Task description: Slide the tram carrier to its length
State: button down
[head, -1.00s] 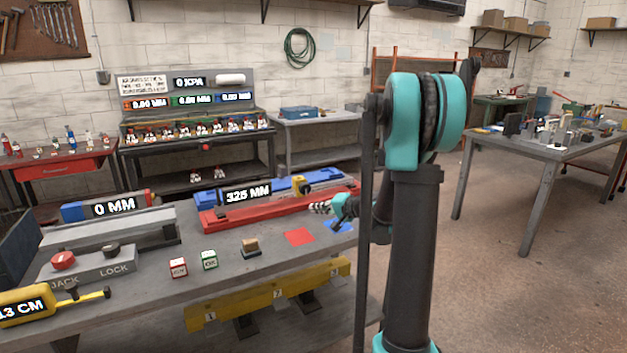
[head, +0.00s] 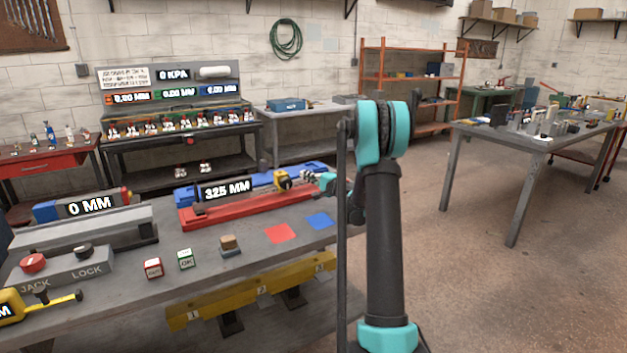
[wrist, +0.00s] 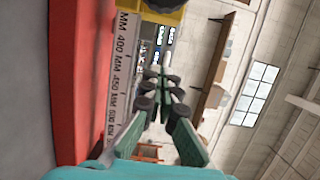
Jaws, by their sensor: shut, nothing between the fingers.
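The yellow carrier (head: 284,181) with a dark round part sits toward the right end of the red rail (head: 235,214). The rail's display (head: 227,189) reads 325 MM. My gripper (head: 307,178) is shut and empty at rail height, just right of the carrier. In the wrist view the carrier (wrist: 165,6) is cut off at the top edge. A pale scale (wrist: 122,70) marked 400 to 500 MM runs along the red rail (wrist: 80,60). I cannot tell whether the fingertips touch the carrier.
A blue bar (head: 205,191) lies behind the red rail. Red and blue squares (head: 280,233) lie on the bench in front. A grey block with JACK and LOCK knobs (head: 62,265), small cubes (head: 153,268) and a 0 MM gauge (head: 90,205) stand left.

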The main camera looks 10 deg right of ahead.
aim_at(284, 177)
jog(key=x, duration=0.3)
jog(key=shift+s+a, duration=0.15)
jog(key=shift+a, duration=0.15)
jog(key=shift+s+a, duration=0.25)
jog(key=shift+a, duration=0.25)
jog(key=shift+s+a, duration=0.2)
jog(key=shift+a, duration=0.35)
jog(key=shift+s+a, duration=0.2)
jog(key=shift+a, duration=0.3)
jog(key=shift+s+a, duration=0.3)
jog(key=shift+a, duration=0.6)
jog(key=shift+s+a, duration=0.3)
jog(key=shift+a, duration=0.6)
jog(key=shift+d, duration=0.15)
